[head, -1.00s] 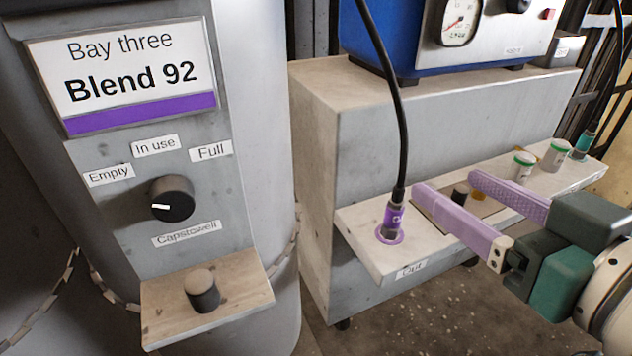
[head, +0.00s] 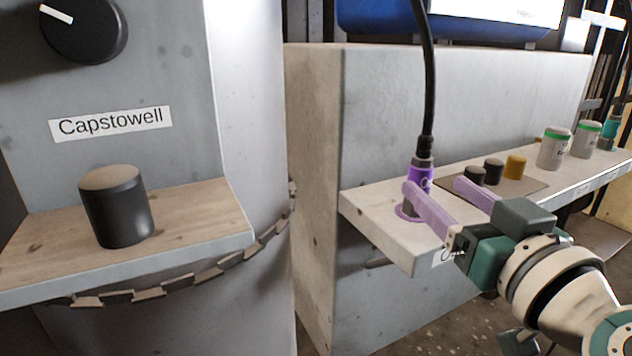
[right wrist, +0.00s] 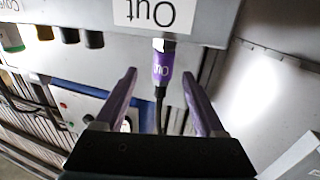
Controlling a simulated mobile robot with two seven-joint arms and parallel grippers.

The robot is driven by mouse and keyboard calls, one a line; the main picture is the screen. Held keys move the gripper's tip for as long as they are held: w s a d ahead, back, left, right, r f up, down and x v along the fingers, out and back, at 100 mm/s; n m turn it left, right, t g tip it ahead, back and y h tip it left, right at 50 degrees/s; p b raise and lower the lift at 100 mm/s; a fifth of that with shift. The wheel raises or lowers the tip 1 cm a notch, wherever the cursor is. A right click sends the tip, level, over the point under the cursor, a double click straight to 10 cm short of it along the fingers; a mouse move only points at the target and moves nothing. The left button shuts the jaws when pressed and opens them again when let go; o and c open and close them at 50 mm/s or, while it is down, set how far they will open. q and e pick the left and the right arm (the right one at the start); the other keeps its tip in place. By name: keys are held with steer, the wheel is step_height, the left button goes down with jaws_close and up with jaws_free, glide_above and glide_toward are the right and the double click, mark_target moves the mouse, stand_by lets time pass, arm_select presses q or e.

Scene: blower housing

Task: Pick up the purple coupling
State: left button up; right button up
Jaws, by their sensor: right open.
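The purple coupling (head: 421,178) stands upright on the pale shelf (head: 385,225) at the foot of a black hose, with a purple ring around its base. My right gripper (head: 434,185) is open, with lilac fingers. In the head view its nearer fingertip overlaps the coupling's lower part and hides some of it. In the right wrist view the coupling lies between the lines of the two spread fingers (right wrist: 158,76), near their tips, and appears clear of both. My left gripper is out of view.
Black caps (head: 485,173) and an ochre cap (head: 515,166) stand on a plate on the shelf; grey green-banded canisters (head: 554,148) stand farther right. The black hose (head: 427,80) rises above the coupling. A cylinder's wooden ledge with a black cap (head: 116,205) is at left.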

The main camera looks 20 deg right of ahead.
mark_target(427, 177)
steer(key=shift+w+d+r+b, duration=0.15)
steer(key=shift+w+b, duration=0.1)
steer(key=shift+w, duration=1.1)
steer(key=shift+w+d+r+b, duration=0.1)
steer(key=shift+w+b, duration=0.15)
steer(key=shift+w, duration=1.05)
steer(key=shift+s, duration=0.1)
steer(key=shift+c, duration=0.2)
jaws_close()
